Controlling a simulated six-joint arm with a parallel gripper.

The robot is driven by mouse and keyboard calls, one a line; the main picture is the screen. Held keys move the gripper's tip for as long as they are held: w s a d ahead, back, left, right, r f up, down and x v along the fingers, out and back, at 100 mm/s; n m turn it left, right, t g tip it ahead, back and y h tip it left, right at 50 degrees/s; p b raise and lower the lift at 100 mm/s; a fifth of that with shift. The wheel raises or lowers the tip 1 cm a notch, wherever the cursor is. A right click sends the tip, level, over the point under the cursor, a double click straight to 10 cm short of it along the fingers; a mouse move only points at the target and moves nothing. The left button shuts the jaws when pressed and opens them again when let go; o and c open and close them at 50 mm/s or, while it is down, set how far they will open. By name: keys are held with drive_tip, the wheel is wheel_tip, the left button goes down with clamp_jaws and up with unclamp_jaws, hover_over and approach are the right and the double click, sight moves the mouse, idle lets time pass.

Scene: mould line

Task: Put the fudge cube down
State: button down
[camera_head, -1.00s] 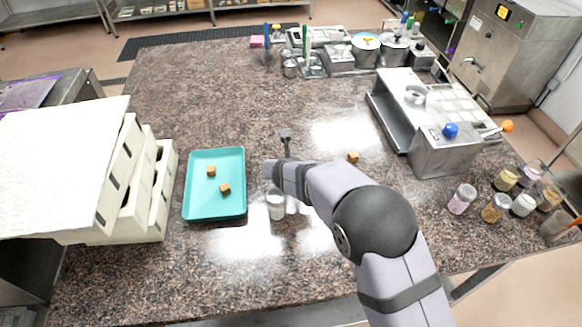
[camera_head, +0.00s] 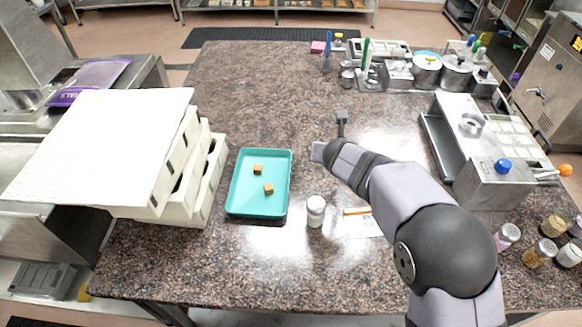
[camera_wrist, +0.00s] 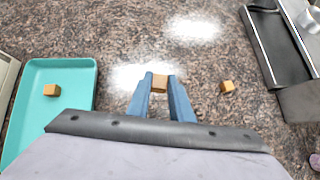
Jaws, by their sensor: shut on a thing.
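My gripper (camera_wrist: 160,88) is shut on a brown fudge cube (camera_wrist: 160,83), which shows between the fingertips in the wrist view. Whether this cube touches the counter is unclear. Another fudge cube (camera_wrist: 227,87) lies loose on the counter to the right of my gripper; my arm hides it in the head view. A teal tray (camera_head: 235,205) lies left of my gripper, with two fudge cubes (camera_head: 258,169) (camera_head: 268,188) in it. The wrist view shows part of the tray (camera_wrist: 85,75) with one cube (camera_wrist: 52,90). In the head view my fingers are hidden.
A shaker (camera_head: 316,211), an orange-brown stick (camera_head: 357,211) and a white sheet (camera_head: 364,226) lie near my arm. White stacked bins (camera_head: 200,185) stand left of the tray. A metal station (camera_head: 495,185) stands right. The counter's far middle (camera_head: 265,95) is clear.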

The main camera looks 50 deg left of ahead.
drive_tip(key=w+d+m+h, duration=0.1)
drive_tip(key=w+d, duration=0.5)
drive_tip(key=d, duration=0.5)
drive_tip(key=w+d+m+h, duration=0.1)
drive_tip(key=w+d, duration=0.5)
drive_tip(key=d, duration=0.5)
drive_tip(key=s+d+r+m+t+h, duration=0.1)
drive_tip(key=d, duration=1.3)
drive_tip(key=s+d+r+m, duration=0.1)
drive_tip(key=d+r+m, duration=0.1)
drive_tip(key=d, duration=1.1)
drive_tip(key=s+a+r+n+g+y+p, duration=0.1)
drive_tip(key=s+a+n+g+y+p, duration=0.3)
drive_tip(key=a, duration=1.3)
drive_tip(key=w+a+r+n+t+y, duration=0.15)
drive_tip(key=a+n, duration=0.35)
drive_tip(key=a, duration=1.3)
drive_tip(key=s+a+f+n+g+y+p, duration=0.25)
drive_tip(key=s+a+n+g, duration=0.4)
drive_tip(key=s+a, duration=1.8)
drive_tip(key=shift+n+t+h, duration=0.3)
drive_tip(key=shift+n+h, duration=0.05)
drive_tip(key=shift+h, duration=0.15)
drive_tip(key=shift+w+f+b, duration=0.15)
drive_tip(key=shift+f, duration=1.5)
drive_tip(key=shift+w+f+b, duration=0.15)
drive_tip(key=shift+f, duration=1.55)
drive_tip(key=shift+w+f+b, duration=0.15)
drive_tip(key=shift+f, duration=1.5)
